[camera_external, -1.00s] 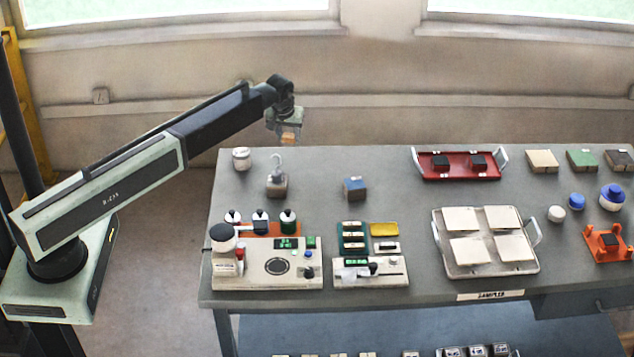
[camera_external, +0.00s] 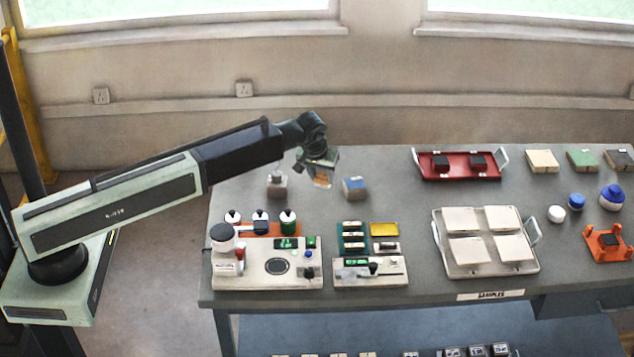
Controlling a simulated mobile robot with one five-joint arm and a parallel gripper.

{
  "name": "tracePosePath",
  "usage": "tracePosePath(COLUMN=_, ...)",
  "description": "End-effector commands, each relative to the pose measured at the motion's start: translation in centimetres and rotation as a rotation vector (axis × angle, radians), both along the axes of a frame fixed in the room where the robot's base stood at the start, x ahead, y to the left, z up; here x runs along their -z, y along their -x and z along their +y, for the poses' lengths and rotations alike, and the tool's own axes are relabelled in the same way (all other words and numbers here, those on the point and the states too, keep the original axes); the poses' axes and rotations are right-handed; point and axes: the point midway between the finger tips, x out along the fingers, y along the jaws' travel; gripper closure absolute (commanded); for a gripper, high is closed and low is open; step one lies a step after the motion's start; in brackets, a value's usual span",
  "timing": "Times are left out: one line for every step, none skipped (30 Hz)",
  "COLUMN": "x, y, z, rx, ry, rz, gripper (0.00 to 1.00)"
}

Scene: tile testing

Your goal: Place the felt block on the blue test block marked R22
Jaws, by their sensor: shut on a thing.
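My gripper (camera_external: 321,172) is shut on a small tan-orange block, the felt block (camera_external: 322,181), which shows at its fingertips. It is tilted and appears above the grey table, just left of the blue-topped block. The blue-topped block (camera_external: 354,188), with a small white mark on top, sits on the table and looks like the R22 test block. Its lettering is too small to read. A gap shows between the held block and the blue block in this view. The exact height of the gripper is hard to tell.
A block with a hook (camera_external: 277,187) stands left of my gripper. Instruments (camera_external: 267,262) and bottles (camera_external: 288,222) stand along the front left. A red tray (camera_external: 460,176) and a tray of white tiles (camera_external: 490,268) are to the right. The table between blue block and trays is clear.

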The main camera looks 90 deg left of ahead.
Motion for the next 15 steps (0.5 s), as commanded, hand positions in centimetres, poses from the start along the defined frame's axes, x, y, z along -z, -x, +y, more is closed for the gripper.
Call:
tracePosePath(x=0.3, y=-2.0, z=1.3, rx=0.000, ry=0.000, rz=0.000, gripper=0.98)
tracePosePath(x=0.4, y=-2.8, z=1.8, rx=0.000, ry=0.000, rz=0.000, gripper=0.98)
tracePosePath(x=0.5, y=-3.8, z=2.5, rx=0.000, ry=0.000, rz=0.000, gripper=0.98)
tracePosePath(x=0.6, y=-4.6, z=3.0, rx=0.000, ry=0.000, rz=0.000, gripper=0.98)
tracePosePath(x=0.7, y=-5.4, z=3.5, rx=0.000, ry=0.000, rz=0.000, gripper=0.98)
tracePosePath(x=0.8, y=-6.3, z=4.1, rx=0.000, ry=0.000, rz=0.000, gripper=0.98)
tracePosePath(x=0.9, y=-7.0, z=4.6, rx=0.000, ry=0.000, rz=0.000, gripper=0.98)
tracePosePath(x=0.9, y=-7.6, z=5.0, rx=0.000, ry=0.000, rz=0.000, gripper=0.98)
tracePosePath(x=1.0, y=-8.2, z=5.4, rx=0.000, ry=0.000, rz=0.000, gripper=0.98)
tracePosePath(x=1.0, y=-8.6, z=5.6, rx=0.000, ry=0.000, rz=0.000, gripper=0.98)
tracePosePath(x=1.1, y=-8.9, z=5.8, rx=0.000, ry=0.000, rz=0.000, gripper=0.98)
tracePosePath(x=1.1, y=-9.2, z=6.0, rx=0.000, ry=0.000, rz=0.000, gripper=0.98)
tracePosePath(x=1.1, y=-9.3, z=6.1, rx=0.000, ry=0.000, rz=0.000, gripper=0.98)
tracePosePath(x=1.1, y=-9.4, z=6.2, rx=0.000, ry=0.000, rz=0.000, gripper=0.98)
tracePosePath(x=1.1, y=-9.4, z=6.2, rx=0.000, ry=0.000, rz=0.000, gripper=0.98)
